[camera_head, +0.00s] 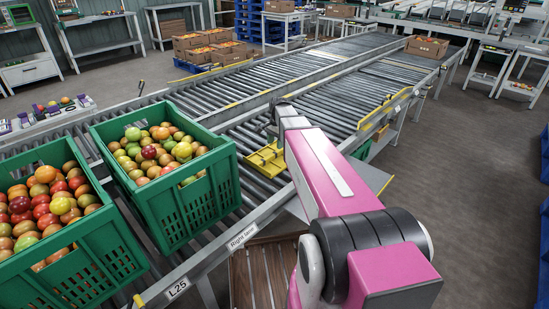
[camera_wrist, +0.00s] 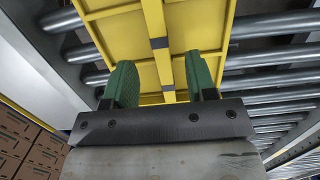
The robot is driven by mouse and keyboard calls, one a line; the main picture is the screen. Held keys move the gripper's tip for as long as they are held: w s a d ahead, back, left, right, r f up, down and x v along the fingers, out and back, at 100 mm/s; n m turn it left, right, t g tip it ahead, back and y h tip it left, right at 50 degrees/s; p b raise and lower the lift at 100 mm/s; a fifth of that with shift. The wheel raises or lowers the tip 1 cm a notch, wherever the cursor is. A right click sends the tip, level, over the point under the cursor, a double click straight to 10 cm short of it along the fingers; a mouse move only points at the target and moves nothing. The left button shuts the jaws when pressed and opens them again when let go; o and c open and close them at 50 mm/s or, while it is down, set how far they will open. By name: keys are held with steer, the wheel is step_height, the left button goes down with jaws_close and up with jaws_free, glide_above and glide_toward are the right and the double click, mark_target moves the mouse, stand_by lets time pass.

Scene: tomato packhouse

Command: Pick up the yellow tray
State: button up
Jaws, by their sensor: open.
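The yellow tray (camera_head: 264,161) lies on the roller conveyor, just left of my pink arm in the head view. In the wrist view the yellow tray (camera_wrist: 118,35) fills the upper middle, with raised ribs and a central bar bearing dark grey marks. My gripper (camera_wrist: 163,80) is open, its two green fingers apart on either side of the central bar. Nothing is held between them. I cannot tell whether the fingertips touch the tray. My arm partly hides the gripper in the head view.
Two green crates of tomatoes (camera_head: 196,213) (camera_head: 110,259) stand at the left on the near lane. A cardboard box (camera_head: 427,47) sits on the far end of the conveyor. Yellow guide rails (camera_head: 386,107) edge the lanes. The floor at right is mostly clear.

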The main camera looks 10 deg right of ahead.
mark_target(275, 153)
steer(key=shift+s+a+f, duration=0.1)
steer(key=shift+f, duration=1.3)
steer(key=shift+s+a+f, duration=0.1)
steer(key=shift+f, duration=1.25)
steer(key=shift+f, duration=0.25)
jaws_close()
